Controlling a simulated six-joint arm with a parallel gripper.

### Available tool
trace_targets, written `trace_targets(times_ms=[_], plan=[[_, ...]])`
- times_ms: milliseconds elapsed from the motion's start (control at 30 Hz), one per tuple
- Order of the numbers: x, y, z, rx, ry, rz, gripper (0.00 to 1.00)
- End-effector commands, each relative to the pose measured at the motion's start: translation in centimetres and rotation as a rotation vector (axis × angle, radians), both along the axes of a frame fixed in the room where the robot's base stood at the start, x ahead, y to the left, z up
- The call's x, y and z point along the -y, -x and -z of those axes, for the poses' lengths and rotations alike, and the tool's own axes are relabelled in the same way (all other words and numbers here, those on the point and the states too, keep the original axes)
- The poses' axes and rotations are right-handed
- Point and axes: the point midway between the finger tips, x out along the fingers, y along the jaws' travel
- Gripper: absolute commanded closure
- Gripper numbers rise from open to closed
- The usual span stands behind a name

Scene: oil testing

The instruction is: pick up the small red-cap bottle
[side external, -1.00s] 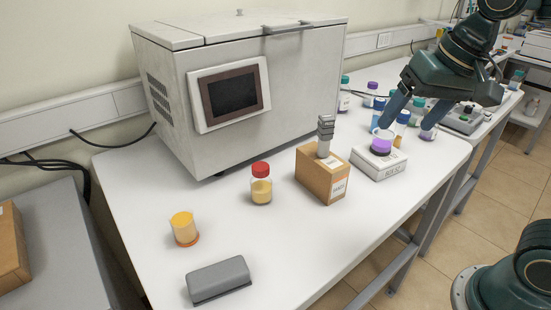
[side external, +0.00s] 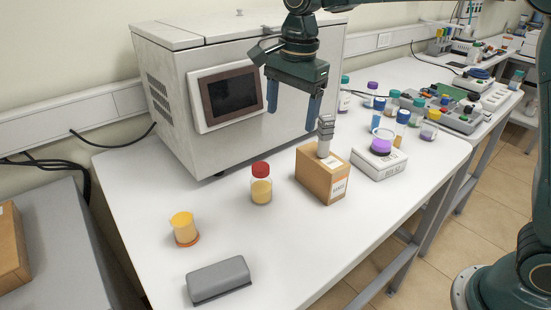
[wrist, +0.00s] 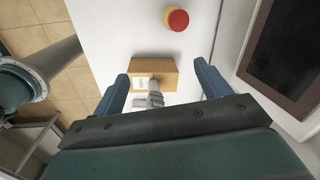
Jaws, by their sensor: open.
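The small red-cap bottle (side external: 261,187) stands upright on the white table, with yellowish contents under its red cap. In the wrist view the bottle (wrist: 177,19) shows from above near the top edge, beyond the fingers. My gripper (side external: 292,118) is open and empty, fingers pointing down, above the table in front of the grey machine. It is higher than the bottle and to its right in the side view. In the wrist view my gripper (wrist: 163,72) has a cardboard box between and below its fingertips.
The cardboard box (side external: 315,180) stands right of the bottle, with a grey-topped tool (side external: 325,137) upright on it. A scale (side external: 379,163) bears a purple-filled beaker (side external: 382,143). The grey machine (side external: 178,87) stands behind. A yellow cup (side external: 184,229) and grey block (side external: 219,279) lie nearer the front.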

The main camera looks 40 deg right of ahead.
Motion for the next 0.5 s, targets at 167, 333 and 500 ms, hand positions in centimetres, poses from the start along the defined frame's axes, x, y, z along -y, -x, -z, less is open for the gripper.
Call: trace_targets(times_ms=[167,333,500], plan=[[-2.2,-2.8,2.6,-0.053,0.001,0.159,0.24],[-3.5,-4.4,4.4,-0.083,0.006,0.272,0.24],[-4.1,-5.0,5.1,-0.094,0.009,0.321,0.24]])
